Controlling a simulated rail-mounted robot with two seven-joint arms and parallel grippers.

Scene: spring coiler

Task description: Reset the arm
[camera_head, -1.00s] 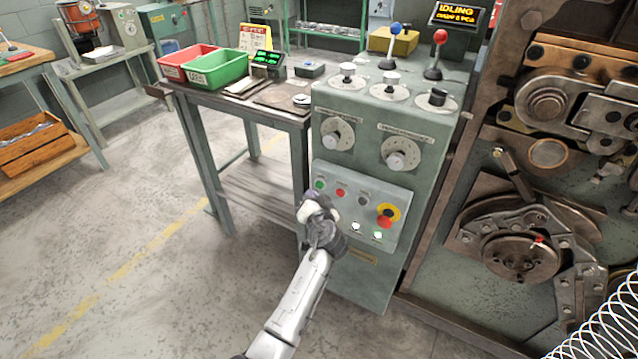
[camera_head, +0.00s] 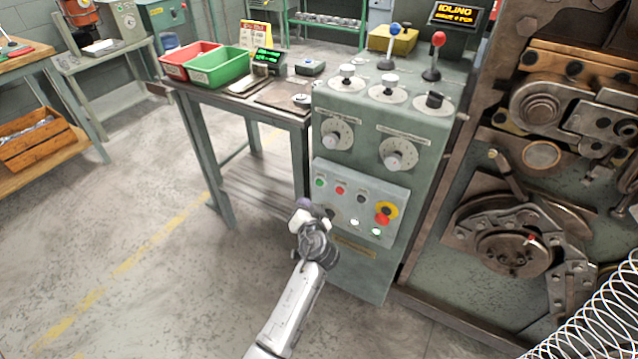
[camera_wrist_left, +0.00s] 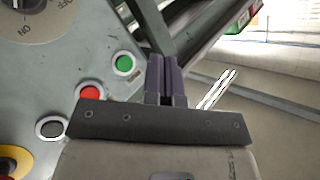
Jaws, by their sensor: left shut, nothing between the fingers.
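My left gripper (camera_head: 304,206) is just in front of the lower left of the button panel (camera_head: 346,212) on the green control cabinet. In the left wrist view its two dark fingers (camera_wrist_left: 166,72) are pressed together with nothing between them. The green button (camera_wrist_left: 124,63) and red button (camera_wrist_left: 90,93) lie left of the fingers in that view, with no contact visible. The panel also carries a dark button (camera_head: 361,199) and a red emergency stop on a yellow ring (camera_head: 386,213). My right gripper is not in view.
Left of the cabinet stands a table (camera_head: 262,112) with a red bin (camera_head: 183,58) and a green bin (camera_head: 216,70). The coiling machine (camera_head: 520,225) and a wire spring (camera_head: 600,318) are at the right. The floor (camera_head: 120,240) at the left is clear.

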